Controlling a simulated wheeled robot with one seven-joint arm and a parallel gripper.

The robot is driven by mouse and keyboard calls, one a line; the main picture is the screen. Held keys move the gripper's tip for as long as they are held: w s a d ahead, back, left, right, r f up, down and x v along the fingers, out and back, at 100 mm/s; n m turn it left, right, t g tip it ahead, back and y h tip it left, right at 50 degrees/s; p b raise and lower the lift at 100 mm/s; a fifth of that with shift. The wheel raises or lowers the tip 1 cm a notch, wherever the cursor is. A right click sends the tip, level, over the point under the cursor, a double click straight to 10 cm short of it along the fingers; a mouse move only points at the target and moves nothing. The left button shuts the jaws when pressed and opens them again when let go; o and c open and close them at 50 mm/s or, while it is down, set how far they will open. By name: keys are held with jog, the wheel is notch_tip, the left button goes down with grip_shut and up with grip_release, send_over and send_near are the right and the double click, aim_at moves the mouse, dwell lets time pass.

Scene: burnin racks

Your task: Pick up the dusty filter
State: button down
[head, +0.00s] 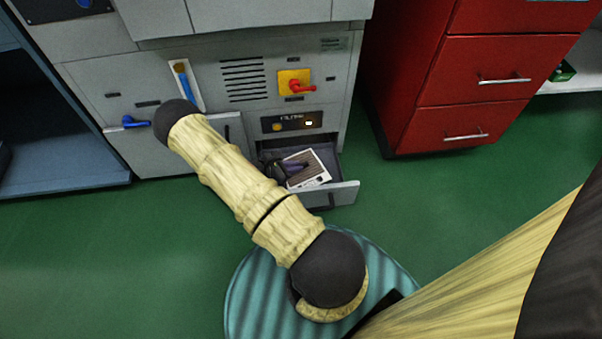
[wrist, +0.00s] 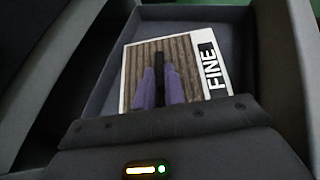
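The filter (head: 307,160) has a white frame and brown-grey pleats. It lies in an open grey drawer (head: 344,194) low on the grey machine. My gripper (head: 293,167) also shows inside the drawer in the head view. The filter's near edge is hidden by my gripper's body.
The drawer walls stand close around the filter. The grey machine (head: 244,80) carries a red handle (head: 298,87) and a blue handle (head: 131,122). A red cabinet (head: 470,70) stands to the right and a blue shelf (head: 60,165) to the left. The green floor is clear.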

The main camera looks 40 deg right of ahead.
notch_tip(320, 180, up, 10)
jog(key=p, duration=0.6)
jog(key=shift+p, duration=0.3)
jog(key=shift+r, duration=0.1)
